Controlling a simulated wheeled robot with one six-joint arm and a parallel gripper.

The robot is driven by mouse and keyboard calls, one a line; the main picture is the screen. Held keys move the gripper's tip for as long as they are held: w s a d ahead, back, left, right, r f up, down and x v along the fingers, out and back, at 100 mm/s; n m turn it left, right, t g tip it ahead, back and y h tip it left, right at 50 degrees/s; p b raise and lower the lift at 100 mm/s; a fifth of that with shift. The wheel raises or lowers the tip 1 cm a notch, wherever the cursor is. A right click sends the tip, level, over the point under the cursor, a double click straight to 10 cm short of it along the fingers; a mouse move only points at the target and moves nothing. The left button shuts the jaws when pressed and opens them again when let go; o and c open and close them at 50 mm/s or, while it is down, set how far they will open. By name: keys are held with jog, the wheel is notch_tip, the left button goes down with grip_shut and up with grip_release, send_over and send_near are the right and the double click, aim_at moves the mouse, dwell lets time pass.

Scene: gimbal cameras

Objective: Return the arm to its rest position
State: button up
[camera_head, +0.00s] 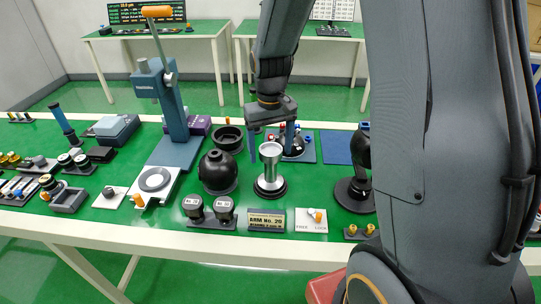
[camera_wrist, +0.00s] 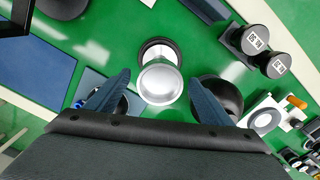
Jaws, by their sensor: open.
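My gripper (camera_head: 271,142) hangs above the green-topped workbench in the head view, its two blue fingers spread apart. A silver metal cup-shaped piece on a black round base (camera_head: 270,180) stands upright just below and in front of the fingers. In the wrist view, the open fingers of my gripper (camera_wrist: 157,100) point toward the silver piece (camera_wrist: 160,82), which lies between their tips in the picture. No object shows held. Whether the fingers touch the piece cannot be told. My arm fills much of the right half of the head view and hides part of the bench.
A blue arbor press (camera_head: 170,105) stands left of my gripper. A black ball-shaped holder (camera_head: 218,172) is close by. A blue mat (camera_head: 338,147) and an ARM No. 20 sign (camera_head: 266,220) lie around the silver piece. Small parts crowd the bench's left side.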

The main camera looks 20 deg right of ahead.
dwell(0.4)
jog(key=s+r+t, duration=0.1)
jog(key=s+r, duration=0.2)
jog(key=s, duration=1.2)
jog(key=shift+m, duration=0.3)
